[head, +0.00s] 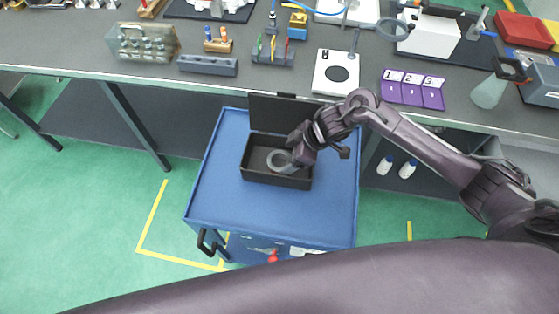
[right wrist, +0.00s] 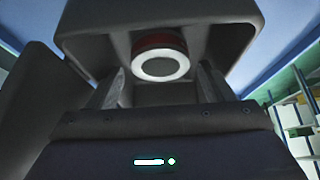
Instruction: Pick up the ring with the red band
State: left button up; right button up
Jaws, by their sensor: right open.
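The ring with the red band (right wrist: 160,66) shows in the right wrist view, its pale round end face towards the camera and the red band behind it. In the head view a grey ring (head: 279,161) is in the open black box (head: 262,179); no red shows on it there. My right gripper (head: 293,158) reaches into the box from the right, close to the ring. In the right wrist view its fingers (right wrist: 161,88) are apart, one on each side of the ring, with gaps visible. Whether the fingertips touch it is hidden. My left gripper is not in view.
The box stands on a blue cart top (head: 225,180), its raised lid (head: 285,113) on the bench side. The box walls surround the gripper closely. A long bench (head: 190,85) behind holds several fixtures and parts. The cart top around the box is clear.

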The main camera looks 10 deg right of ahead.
jog(key=x, duration=0.3)
jog(key=shift+w+a+f, duration=0.15)
jog(key=shift+a, duration=0.15)
jog(key=shift+d, duration=0.1)
jog(key=c, duration=0.7)
jog(key=shift+c, duration=0.5)
